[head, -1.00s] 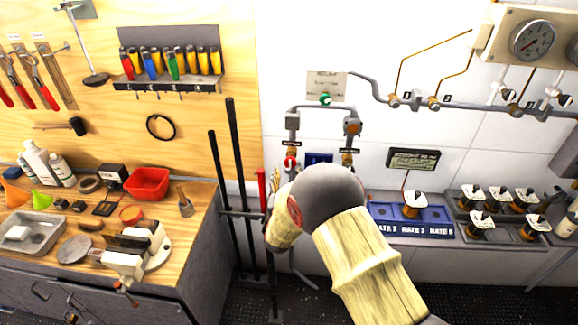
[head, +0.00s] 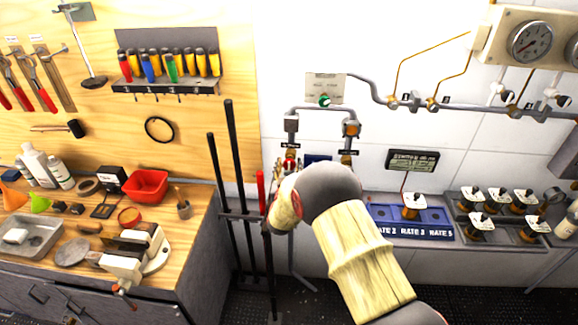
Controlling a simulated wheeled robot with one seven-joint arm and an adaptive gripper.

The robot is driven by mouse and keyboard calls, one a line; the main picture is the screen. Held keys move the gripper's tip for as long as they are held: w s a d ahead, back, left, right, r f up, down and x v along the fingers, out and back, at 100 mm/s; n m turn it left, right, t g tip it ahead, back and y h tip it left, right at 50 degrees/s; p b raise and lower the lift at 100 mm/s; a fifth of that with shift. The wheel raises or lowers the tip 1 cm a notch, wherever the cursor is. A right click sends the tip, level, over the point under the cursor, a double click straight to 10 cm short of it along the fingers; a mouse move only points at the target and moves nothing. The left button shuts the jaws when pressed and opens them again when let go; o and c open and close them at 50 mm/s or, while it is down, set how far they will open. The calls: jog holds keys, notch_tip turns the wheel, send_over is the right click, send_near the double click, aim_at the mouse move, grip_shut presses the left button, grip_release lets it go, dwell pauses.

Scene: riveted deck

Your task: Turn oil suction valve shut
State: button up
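A small valve with a red handle (head: 290,163) sits on the left leg of the grey pipe loop on the white wall, with a small dark label above it. A green knob (head: 324,100) is at the top of the loop, and a brassy fitting (head: 347,160) is on the right leg. The labels are too small to read, so I cannot tell which one is the oil suction valve. My gripper (head: 279,172) is just left of and below the red handle, mostly hidden behind my arm. I cannot tell whether it touches the handle or is open.
Black upright bars (head: 240,170) and a red rod (head: 261,190) stand close left of my gripper. A workbench (head: 195,215) with a red bin (head: 147,184) and a vise is at left. A blue tray (head: 425,222) and a grey tray of brass parts (head: 510,232) sit at right.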

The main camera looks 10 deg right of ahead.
jog(key=c, duration=0.9)
jog(key=shift+b, duration=0.45)
jog(key=m+b, duration=0.2)
jog(key=b, duration=0.1)
jog(key=m+b, duration=0.1)
jog(key=b, duration=0.1)
jog(key=shift+f+m, duration=0.25)
jog(key=shift+m, duration=0.15)
jog(key=m+b, duration=0.4)
jog(key=b, duration=0.2)
jog(key=shift+m, duration=0.3)
jog(key=m+b, duration=0.5)
jog(key=b, duration=0.2)
jog(key=shift+b, duration=0.3)
jog(key=m+b, duration=0.3)
jog(key=b, duration=0.1)
jog(key=shift+m, duration=0.3)
jog(key=shift+d+m+b, duration=0.1)
jog(key=shift+m+b, duration=0.3)
jog(key=shift+b, duration=0.15)
jog(key=shift+r, duration=0.1)
